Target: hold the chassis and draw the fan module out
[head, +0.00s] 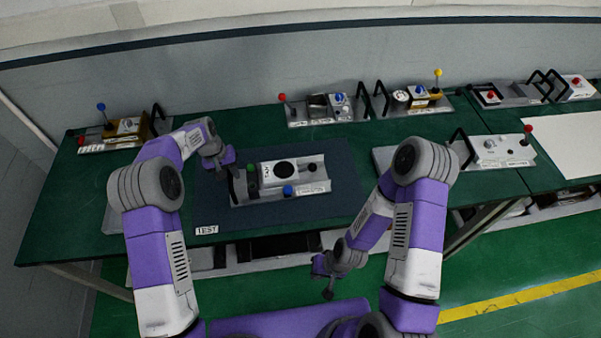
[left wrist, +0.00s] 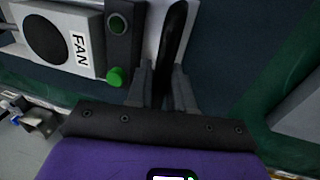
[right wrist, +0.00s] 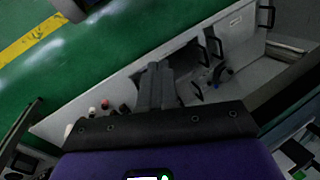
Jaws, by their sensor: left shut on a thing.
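The chassis (head: 318,186) is a silver tray lying on the dark mat, with a black handle (left wrist: 174,40) at its left end. The fan module (head: 268,173), a pale block with a black round grille, sits in the chassis; it shows in the left wrist view (left wrist: 80,67) with a FAN label. A green knob (left wrist: 115,77) is beside it, and a blue knob (head: 288,190) is at the chassis front. My left gripper (left wrist: 161,88) is shut on the black handle. My right gripper (head: 328,292) is shut and empty, in front of the table and away from the chassis.
The dark mat (head: 345,205) has bare room right of the chassis, and a TEST label (head: 207,230) at its front left. Other units with handles and coloured knobs stand along the back (head: 320,112) and right (head: 500,152). A shelf (right wrist: 245,30) with parts lies below the tabletop.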

